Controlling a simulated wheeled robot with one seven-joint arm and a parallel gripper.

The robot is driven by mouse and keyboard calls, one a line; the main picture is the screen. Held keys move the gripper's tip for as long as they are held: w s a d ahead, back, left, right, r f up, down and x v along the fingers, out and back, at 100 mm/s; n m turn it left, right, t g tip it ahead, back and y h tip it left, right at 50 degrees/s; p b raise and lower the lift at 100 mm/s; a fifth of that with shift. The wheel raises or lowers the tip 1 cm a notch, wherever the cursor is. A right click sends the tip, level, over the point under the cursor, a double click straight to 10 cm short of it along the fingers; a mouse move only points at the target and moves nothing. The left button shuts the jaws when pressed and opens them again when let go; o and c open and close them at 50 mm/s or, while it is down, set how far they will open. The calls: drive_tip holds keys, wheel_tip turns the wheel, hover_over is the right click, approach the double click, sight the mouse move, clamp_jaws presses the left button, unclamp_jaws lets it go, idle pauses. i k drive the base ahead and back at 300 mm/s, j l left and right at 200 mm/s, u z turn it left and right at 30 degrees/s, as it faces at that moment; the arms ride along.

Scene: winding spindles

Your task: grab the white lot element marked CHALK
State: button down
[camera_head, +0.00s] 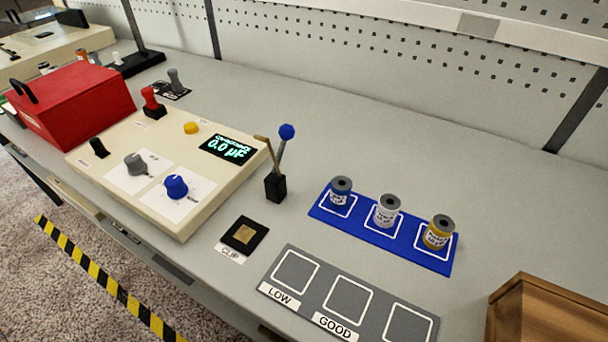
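Three small cylinders with dark grey tops stand upright on a blue mat (322,212), each in its own white-outlined square. The middle one is the white element (386,212), with a printed label too small to read. To its left stands a grey-bodied one (340,193) with a pale label. To its right stands a yellow one (438,234), also labelled. My gripper is not in view.
A grey mat (312,294) with empty squares marked LOW and GOOD lies in front. A wooden box (545,318) stands at the lower right. A blue-knobbed lever (280,165), a black CLIP pad (243,235) and a beige meter panel (155,190) are left.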

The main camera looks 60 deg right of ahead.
sight(389, 205)
drive_tip(key=k+j, duration=0.1)
drive_tip(key=k, duration=1.45)
